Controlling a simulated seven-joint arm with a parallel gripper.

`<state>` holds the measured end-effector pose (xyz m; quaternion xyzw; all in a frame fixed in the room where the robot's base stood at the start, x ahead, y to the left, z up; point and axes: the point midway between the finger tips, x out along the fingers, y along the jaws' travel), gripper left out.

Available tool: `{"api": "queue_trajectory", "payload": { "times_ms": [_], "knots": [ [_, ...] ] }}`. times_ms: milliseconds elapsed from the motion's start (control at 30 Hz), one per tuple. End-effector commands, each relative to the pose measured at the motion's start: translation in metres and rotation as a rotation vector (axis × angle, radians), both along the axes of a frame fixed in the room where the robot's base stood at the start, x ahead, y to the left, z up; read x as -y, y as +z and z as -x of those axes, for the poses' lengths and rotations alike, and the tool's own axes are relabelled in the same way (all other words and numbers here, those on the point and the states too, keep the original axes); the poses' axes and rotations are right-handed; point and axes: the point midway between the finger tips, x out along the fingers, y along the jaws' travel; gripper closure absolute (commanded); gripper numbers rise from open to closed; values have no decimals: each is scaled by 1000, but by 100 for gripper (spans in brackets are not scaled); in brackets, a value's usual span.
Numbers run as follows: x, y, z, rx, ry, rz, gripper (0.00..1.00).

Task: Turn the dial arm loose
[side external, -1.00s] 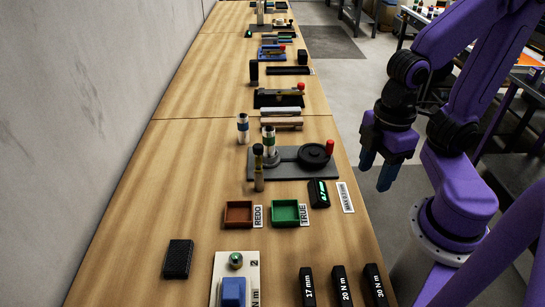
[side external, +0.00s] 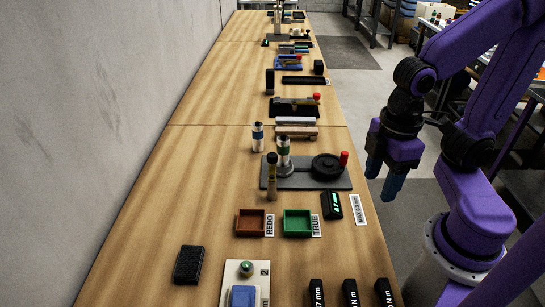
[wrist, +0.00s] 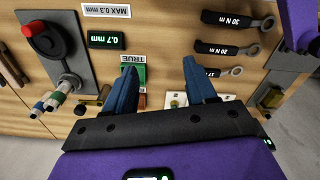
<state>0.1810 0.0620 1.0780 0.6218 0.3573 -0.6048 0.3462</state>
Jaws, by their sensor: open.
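The dark wheel (side external: 326,167) with a red knob (side external: 344,158) sits on a grey plate (side external: 306,182) on the bench; I take it for the dial arm, but no part is marked so. The plate also bears a post with a banded cylinder (side external: 283,152). In the wrist view the red knob (wrist: 35,29) and plate (wrist: 69,82) are at the upper left. A black readout (wrist: 107,41) shows 0.7 mm, beside a MAX 0.3 label (wrist: 107,10). My gripper (side external: 384,182) is open and empty, apart from the plate, right of the bench; its fingers (wrist: 160,68) show in the wrist view.
A green TRUE tray (side external: 297,223) and brown REDO tray (side external: 251,223) lie in front of the plate. Several black-handled wrenches (wrist: 228,20) lie nearby. A black block (side external: 188,265) and a white base with a button (side external: 246,268) stand nearer. The bench's left side is mostly clear.

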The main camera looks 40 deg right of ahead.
Motion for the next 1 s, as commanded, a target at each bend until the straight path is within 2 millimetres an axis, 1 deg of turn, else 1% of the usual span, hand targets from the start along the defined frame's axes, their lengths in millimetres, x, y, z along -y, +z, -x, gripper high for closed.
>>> {"api": "queue_trajectory", "payload": {
  "times_ms": [200,267,300,467,633,800,900,1000],
  "knots": [
    [-24,20,-59,-2,-179,4,44],
    [-29,25,-77,-4,-231,6,44],
    [-32,28,-89,-6,-265,6,44],
    [-38,41,-137,-8,-401,9,44],
    [-37,53,-188,-13,-547,12,44],
    [-27,63,-236,-17,-693,16,44],
    [-18,67,-260,-19,-768,16,44],
    [-10,71,-277,-21,-826,17,44]
  ]
}}
